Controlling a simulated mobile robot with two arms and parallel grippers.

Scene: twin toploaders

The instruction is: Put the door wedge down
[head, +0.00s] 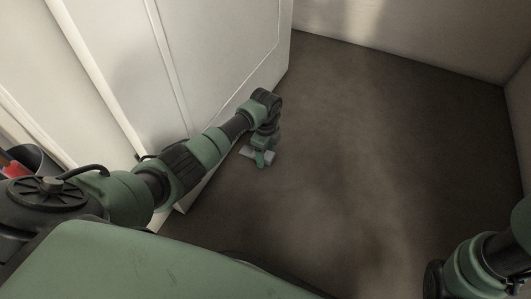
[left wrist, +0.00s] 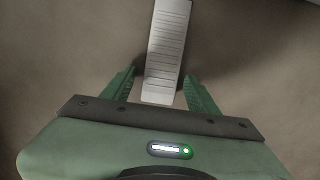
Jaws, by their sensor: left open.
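The door wedge (left wrist: 166,55) is a pale grey, ribbed strip. In the left wrist view it lies on the floor between the two green fingers of my left gripper (left wrist: 160,88), with a gap to each finger. In the head view my left gripper (head: 260,158) is low at the floor beside the white door, and parts of the pale wedge (head: 269,155) show on either side of it. My left gripper is open. My right arm shows at the lower right, but its gripper is out of view.
The white panelled door (head: 215,60) stands along the left. Its bottom edge is close to my left gripper. The brown floor (head: 370,150) is clear through the middle and right. Pale walls (head: 430,30) close off the back and right.

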